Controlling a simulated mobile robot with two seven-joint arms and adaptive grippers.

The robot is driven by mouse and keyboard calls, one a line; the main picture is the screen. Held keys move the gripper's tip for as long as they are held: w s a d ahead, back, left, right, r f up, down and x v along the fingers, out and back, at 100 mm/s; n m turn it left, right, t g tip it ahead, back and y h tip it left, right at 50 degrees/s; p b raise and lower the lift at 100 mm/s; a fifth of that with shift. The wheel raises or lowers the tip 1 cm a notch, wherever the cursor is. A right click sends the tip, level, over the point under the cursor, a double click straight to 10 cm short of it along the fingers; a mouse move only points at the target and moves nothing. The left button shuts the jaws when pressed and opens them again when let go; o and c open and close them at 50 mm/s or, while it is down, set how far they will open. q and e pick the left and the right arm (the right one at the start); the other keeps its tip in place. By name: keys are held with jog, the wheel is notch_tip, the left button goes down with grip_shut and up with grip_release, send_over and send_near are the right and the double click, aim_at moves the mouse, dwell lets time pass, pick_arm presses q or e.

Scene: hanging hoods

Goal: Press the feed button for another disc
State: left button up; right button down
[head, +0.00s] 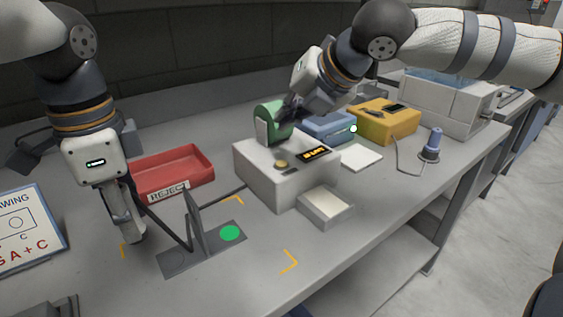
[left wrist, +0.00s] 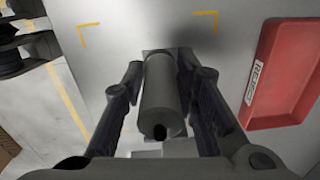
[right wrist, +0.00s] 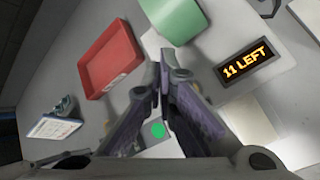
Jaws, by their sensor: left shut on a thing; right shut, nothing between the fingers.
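The pale dispenser box (head: 262,185) stands mid-table. A round tan button (head: 282,165) is on its top beside a display (head: 313,155), which reads "11 LEFT" in the right wrist view (right wrist: 250,66). A green drum-like part (head: 272,122) rises at its back. My right gripper (head: 290,113) is shut and empty above the box top, close to the green part and apart from the button. The button cannot be made out in the right wrist view. My left gripper (head: 125,225) is shut on a grey cylinder (left wrist: 160,95) left of the box.
A red REJECT tray (head: 175,172) lies behind the left gripper. A dark plate with a green round spot (head: 230,233) and an upright divider lies in front of the box. A small pale tray (head: 325,206) adjoins the box. Blue (head: 325,128) and yellow (head: 387,122) boxes stand behind right.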

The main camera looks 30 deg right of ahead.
aim_at(286, 161)
jog(key=shift+f, duration=2.75)
jog(key=shift+f, duration=0.4)
jog(key=shift+f, duration=0.45)
jog(key=shift+r, duration=0.85)
jog(key=shift+r, duration=0.1)
jog(key=shift+r, duration=2.4)
